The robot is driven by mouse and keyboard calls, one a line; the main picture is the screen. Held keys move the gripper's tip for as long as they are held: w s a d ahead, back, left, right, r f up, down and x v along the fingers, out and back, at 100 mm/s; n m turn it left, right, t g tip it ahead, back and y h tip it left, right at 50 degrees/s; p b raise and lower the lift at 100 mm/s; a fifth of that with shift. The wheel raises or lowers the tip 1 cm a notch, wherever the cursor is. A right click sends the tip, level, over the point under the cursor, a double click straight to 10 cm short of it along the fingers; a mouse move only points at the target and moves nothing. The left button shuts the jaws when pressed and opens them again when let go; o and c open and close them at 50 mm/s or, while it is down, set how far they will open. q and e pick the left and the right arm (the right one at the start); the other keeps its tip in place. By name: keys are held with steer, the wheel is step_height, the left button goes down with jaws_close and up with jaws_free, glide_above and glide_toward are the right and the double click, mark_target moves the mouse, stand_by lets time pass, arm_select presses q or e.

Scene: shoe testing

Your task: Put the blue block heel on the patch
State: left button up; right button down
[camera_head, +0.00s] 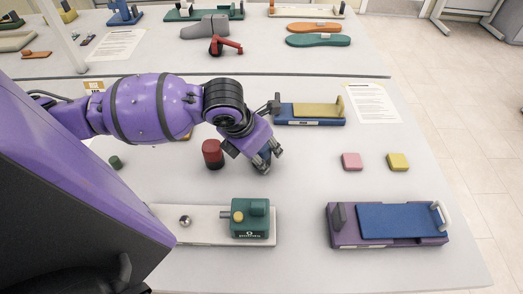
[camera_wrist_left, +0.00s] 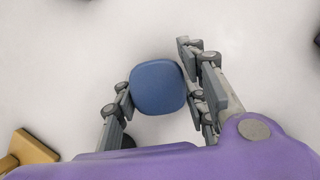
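The blue block heel (camera_wrist_left: 157,87) is a rounded blue block in the left wrist view, lying between the two fingers of my left gripper (camera_wrist_left: 160,92). The left finger is right against its edge, and the right finger is very close to its other side. In the head view the left gripper (camera_head: 267,158) points down near the middle of the table, with a dark blue bit of the heel (camera_head: 264,160) showing between the fingertips. Whether the fingers grip it is unclear. I cannot make out the patch. My right gripper is not in view.
A pink block (camera_head: 351,161) and a yellow block (camera_head: 398,162) lie to the right. A red-and-black cylinder (camera_head: 212,153) stands just left of the gripper. A green device (camera_head: 250,218) on a pale board and a blue-purple fixture (camera_head: 388,222) are nearer.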

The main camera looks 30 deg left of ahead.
arm_select(q)
steer(key=shift+o, duration=1.7)
steer(key=shift+s, duration=0.1)
steer(key=shift+r, duration=0.45)
steer(key=d+p+v, duration=0.1)
steer(key=v, duration=1)
steer(key=shift+s+a+r+p, duration=0.2)
steer(key=shift+s+a+p, duration=0.15)
steer(key=shift+a, duration=0.15)
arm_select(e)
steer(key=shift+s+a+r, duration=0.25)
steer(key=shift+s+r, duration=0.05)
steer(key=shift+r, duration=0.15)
